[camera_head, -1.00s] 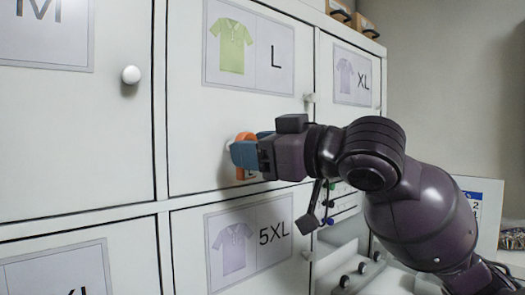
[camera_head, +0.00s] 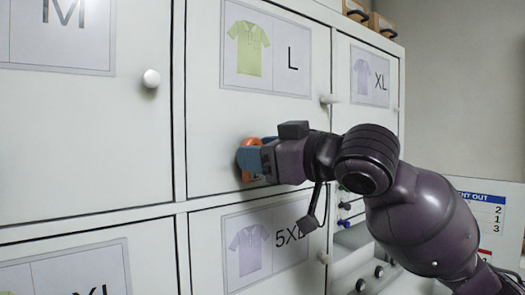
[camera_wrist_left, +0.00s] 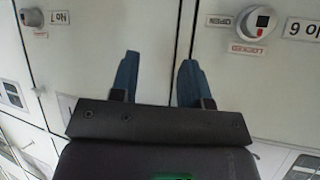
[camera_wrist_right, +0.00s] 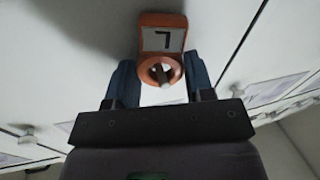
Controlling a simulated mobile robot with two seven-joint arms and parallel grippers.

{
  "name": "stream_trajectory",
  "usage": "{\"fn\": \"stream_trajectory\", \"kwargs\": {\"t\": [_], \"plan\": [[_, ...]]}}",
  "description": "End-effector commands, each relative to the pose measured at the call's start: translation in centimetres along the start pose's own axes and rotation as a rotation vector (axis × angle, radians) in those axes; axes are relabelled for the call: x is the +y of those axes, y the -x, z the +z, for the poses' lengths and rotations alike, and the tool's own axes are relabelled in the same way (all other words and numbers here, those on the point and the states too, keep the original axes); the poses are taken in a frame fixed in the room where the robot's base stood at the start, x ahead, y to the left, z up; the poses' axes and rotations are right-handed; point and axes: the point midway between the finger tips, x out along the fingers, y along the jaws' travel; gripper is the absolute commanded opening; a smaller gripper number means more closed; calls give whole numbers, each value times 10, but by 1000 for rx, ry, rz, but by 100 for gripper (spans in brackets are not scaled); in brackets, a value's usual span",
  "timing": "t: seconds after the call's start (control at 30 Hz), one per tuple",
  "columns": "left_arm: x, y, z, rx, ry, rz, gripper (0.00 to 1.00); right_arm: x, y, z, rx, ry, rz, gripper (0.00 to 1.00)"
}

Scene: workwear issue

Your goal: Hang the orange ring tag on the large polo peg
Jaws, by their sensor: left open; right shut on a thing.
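The orange ring tag (camera_head: 250,157) is held by my right gripper (camera_head: 256,156) against or close in front of the door with the green polo and the letter L. In the right wrist view the ring tag (camera_wrist_right: 160,47) sits between the two blue fingers of my right gripper (camera_wrist_right: 161,84), its L label upside down. The tip of the large polo peg (camera_wrist_right: 163,76) shows inside the ring's hole; how far the ring is over it I cannot tell. In the head view the gripper and tag hide the peg. My left gripper (camera_wrist_left: 160,80) is open and empty.
White doors carry M, XL and 5XL labels around the L door. Round knobs (camera_head: 151,78) and (camera_head: 329,99) jut from the doors. The left wrist view shows other doors with a round lock (camera_wrist_left: 262,20) and number plates.

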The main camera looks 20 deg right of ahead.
Motion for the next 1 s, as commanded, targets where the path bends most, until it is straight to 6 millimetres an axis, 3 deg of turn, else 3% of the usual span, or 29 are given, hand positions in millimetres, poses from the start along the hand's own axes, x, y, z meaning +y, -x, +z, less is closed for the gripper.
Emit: {"fn": "stream_trajectory", "kwargs": {"t": [0.4,0.43,0.6,1.0], "plan": [[0,1,4,-8,1,-1,43,0,0,0,0,-1,-1,26],[0,1,4,-8,1,-1,43,0,0,0,0,-1,-1,50],[0,1,3,-6,0,0,43,0,0,0,0,-1,-1,76],[0,0,2,-4,0,0,43,0,0,0,0,-1,1,78]]}}
